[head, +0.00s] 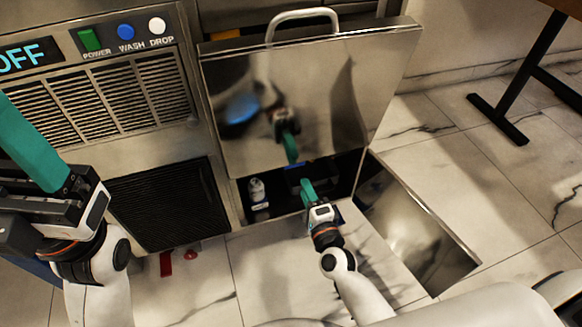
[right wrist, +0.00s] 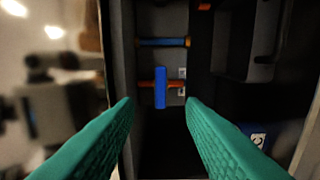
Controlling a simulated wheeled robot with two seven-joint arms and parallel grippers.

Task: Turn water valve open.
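In the right wrist view, a blue valve handle (right wrist: 160,87) stands upright in the picture, across a thin orange-red pipe (right wrist: 146,84) inside a dark compartment. My right gripper (right wrist: 157,106) is open and empty. Its two green fingers lie on either side of the handle's line, apart from it and nearer the camera. In the head view, my right gripper (head: 307,189) reaches into the dark opening below the raised steel flap (head: 310,95); the valve handle cannot be made out clearly there. My left gripper (head: 32,147) is at the left edge, partly cut off, away from the opening.
A white bottle (head: 258,193) stands in the opening, left of my right gripper. A blue pipe (right wrist: 160,42) runs above the handle. The front panel has a green power button (head: 90,40) and a display (head: 30,57) reading OFF. A table leg (head: 525,80) stands at right.

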